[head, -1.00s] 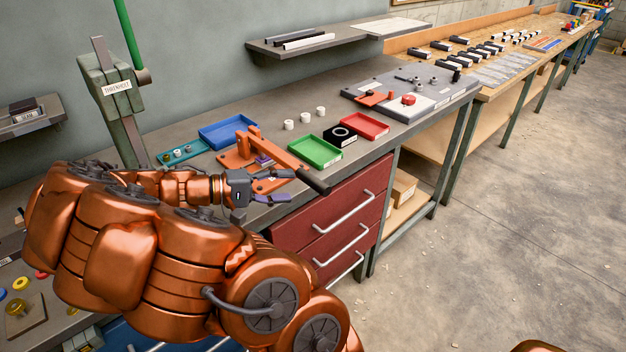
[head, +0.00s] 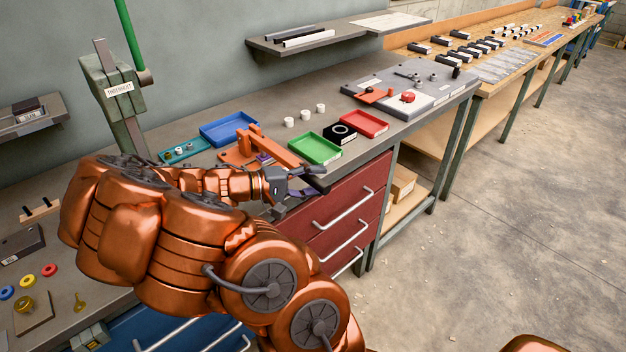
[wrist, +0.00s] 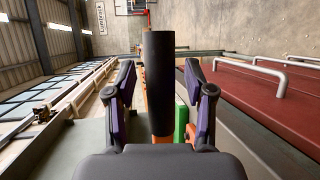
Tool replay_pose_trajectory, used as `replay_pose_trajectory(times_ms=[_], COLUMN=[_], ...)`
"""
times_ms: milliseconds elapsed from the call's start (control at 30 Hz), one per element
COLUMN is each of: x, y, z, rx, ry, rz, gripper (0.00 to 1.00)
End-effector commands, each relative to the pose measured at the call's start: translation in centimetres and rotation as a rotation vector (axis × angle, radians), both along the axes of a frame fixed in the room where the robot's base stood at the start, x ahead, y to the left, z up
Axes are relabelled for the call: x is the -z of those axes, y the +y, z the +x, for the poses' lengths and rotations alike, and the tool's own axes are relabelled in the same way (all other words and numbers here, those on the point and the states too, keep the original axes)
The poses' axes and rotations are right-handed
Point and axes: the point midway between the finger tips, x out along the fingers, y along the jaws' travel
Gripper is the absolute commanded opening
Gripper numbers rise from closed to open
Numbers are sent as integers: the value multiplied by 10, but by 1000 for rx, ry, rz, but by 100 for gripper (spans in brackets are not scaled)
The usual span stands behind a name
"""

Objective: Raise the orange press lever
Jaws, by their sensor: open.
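The orange press lever (head: 272,147) slopes down from its orange press at the front of the bench toward the drawers. Its black handle (wrist: 159,80) stands between my two fingers in the wrist view, with a gap visible on each side. My gripper (head: 308,181) is open around the handle end, beyond the bench's front edge in the head view. My gripper also shows in the wrist view (wrist: 160,82). The gripper partly hides the handle in the head view. I cannot tell whether the handle touches the palm.
A green tray (head: 316,149) lies just right of the lever, with a black block (head: 340,134) and a red tray (head: 365,123) beyond. A blue tray (head: 228,128) lies behind. Red drawers with bar handles (head: 343,208) are below the gripper.

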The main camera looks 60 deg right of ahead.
Motion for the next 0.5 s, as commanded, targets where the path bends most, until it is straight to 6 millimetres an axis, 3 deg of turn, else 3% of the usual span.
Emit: replay_pose_trajectory(times_ms=[133,500], x=[0,0], y=[0,0], z=[0,0], rx=[0,-1], ry=[0,1], rz=[0,1], gripper=[51,13])
